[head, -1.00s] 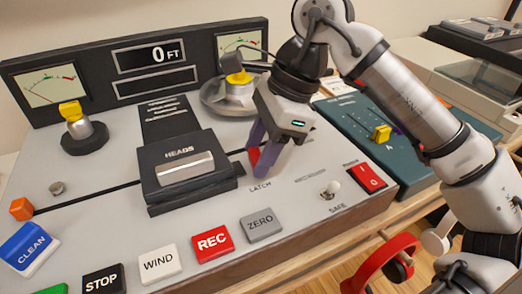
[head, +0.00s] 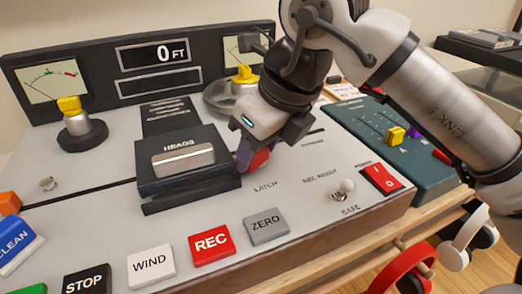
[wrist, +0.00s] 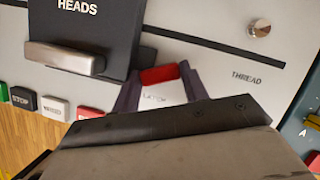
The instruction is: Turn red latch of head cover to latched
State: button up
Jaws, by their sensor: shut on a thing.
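The red latch (head: 260,159) is just right of the black head cover (head: 185,145) marked HEADS, which lies down on the deck with a silver bar on its front. The latch also shows in the wrist view (wrist: 160,75) as a red bar. My gripper (head: 248,161) is shut on the latch, with a purple finger at each end of the red bar in the wrist view. The hand is tilted, and its fingers hide part of the latch in the head view. The LATCH label (head: 265,187) is on the deck below it. I cannot tell whether the latch is engaged.
REC (head: 211,243), ZERO (head: 266,226) and WIND (head: 151,264) buttons line the front. Yellow-topped reel hubs stand behind. The deck between the latch and toggle is clear.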

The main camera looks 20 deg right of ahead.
jog(key=m, duration=0.1)
jog(key=m+h, duration=0.1)
jog(key=m, duration=0.1)
jog(key=m+b, duration=0.1)
jog(key=m, duration=0.1)
jog(key=shift+w+a+t+h, duration=0.25)
jog(key=shift+w+t+h, duration=0.05)
jog(key=shift+h, duration=0.1)
dwell(0.3)
jog(key=o, duration=1)
jog(key=shift+a, duration=0.1)
jog(key=shift+r, duration=0.1)
